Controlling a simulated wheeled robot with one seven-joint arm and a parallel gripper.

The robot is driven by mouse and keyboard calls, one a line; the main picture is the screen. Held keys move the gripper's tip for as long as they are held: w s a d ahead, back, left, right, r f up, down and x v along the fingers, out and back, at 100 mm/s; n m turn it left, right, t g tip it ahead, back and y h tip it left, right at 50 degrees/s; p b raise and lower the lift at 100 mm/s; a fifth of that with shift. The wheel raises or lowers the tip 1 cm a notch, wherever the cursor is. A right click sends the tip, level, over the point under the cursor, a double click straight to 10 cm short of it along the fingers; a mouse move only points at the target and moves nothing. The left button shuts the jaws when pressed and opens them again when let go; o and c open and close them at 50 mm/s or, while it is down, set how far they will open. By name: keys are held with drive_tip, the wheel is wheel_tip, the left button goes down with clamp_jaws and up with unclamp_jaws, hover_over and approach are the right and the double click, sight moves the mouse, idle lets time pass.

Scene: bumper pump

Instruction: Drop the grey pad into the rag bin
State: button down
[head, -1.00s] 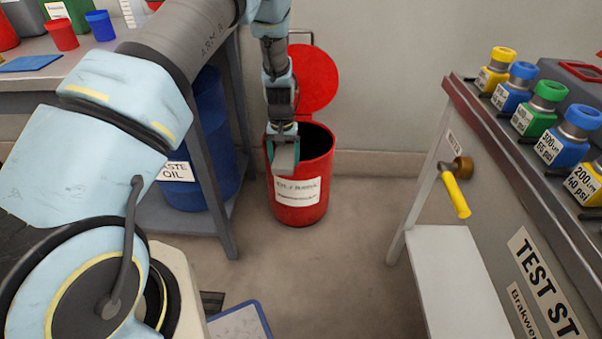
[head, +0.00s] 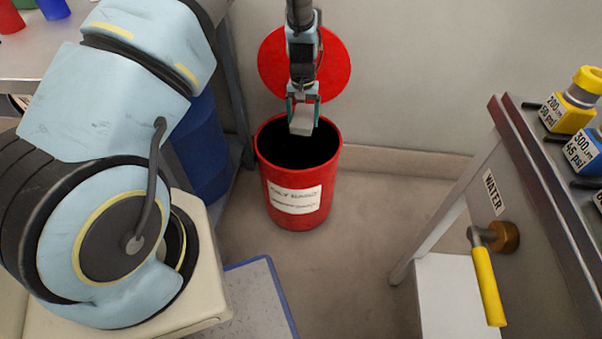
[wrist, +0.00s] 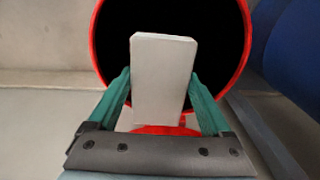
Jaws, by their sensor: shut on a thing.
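The grey pad (head: 302,120) is a pale block held between the two green fingers of my gripper (head: 303,103). In the wrist view the pad (wrist: 163,80) stands between the fingers of my gripper (wrist: 163,98), with the bin's dark opening behind it. The rag bin (head: 292,205) is a red round bin with a white label on its front, and its red lid (head: 272,68) stands open behind. In the head view the pad appears over the bin's opening, towards the back. The inside of the bin is black, and its bottom cannot be seen.
A blue drum (head: 202,150) stands left of the bin under a bench (head: 45,62). At the right is a test stand with a yellow-handled WATER valve (head: 487,285) and a white shelf (head: 445,295). The floor between bin and stand is clear.

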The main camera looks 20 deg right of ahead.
wheel_tip(320, 180, down, 6)
drive_tip(key=b, duration=0.3)
drive_tip(key=shift+r+b, duration=0.15)
drive_tip(key=shift+b, duration=0.25)
unclamp_jaws()
wheel_tip(320, 180, up, 10)
drive_tip(key=shift+s+a+r+p, duration=0.15)
drive_tip(key=shift+r+p, duration=0.1)
drive_tip(key=shift+p, duration=0.3)
drive_tip(key=shift+r, duration=0.15)
